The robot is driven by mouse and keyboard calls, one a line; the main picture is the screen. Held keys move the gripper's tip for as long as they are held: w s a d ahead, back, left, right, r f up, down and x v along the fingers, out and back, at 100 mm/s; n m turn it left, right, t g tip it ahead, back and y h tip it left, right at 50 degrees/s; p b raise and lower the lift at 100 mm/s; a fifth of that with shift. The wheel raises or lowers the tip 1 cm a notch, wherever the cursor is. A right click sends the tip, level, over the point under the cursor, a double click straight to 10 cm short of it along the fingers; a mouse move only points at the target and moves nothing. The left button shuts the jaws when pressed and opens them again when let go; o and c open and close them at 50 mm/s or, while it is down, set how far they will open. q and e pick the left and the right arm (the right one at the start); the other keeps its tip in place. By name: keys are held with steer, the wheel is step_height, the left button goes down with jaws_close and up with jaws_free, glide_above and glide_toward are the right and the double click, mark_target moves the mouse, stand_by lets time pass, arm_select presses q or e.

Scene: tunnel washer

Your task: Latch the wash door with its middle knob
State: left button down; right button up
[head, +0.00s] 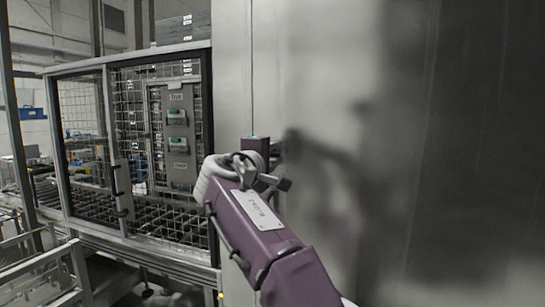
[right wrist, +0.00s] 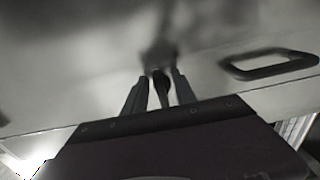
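The wash door is a large smooth grey metal panel (head: 340,90) filling the right of the head view, with a blurred reflection of my arm on it. My right gripper (head: 280,181) is in front of the panel. In the right wrist view my right gripper (right wrist: 160,75) has its two fingers apart, pointing at the metal surface. A dark narrow shape (right wrist: 161,88) shows between the fingers; I cannot tell whether it is the middle knob or a reflection. No knob is clearly visible in the head view. My left gripper is not in view.
A dark loop handle (right wrist: 270,65) stands on the metal surface, right of the fingers in the right wrist view. A framed mesh cabinet (head: 130,150) with a control panel (head: 177,135) stands at the left. Metal rails (head: 45,270) are at the lower left.

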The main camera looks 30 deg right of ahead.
steer(key=b+v, duration=0.2)
steer(key=v, duration=0.6)
steer(key=shift+s+a, duration=0.2)
steer(key=shift+a, duration=0.05)
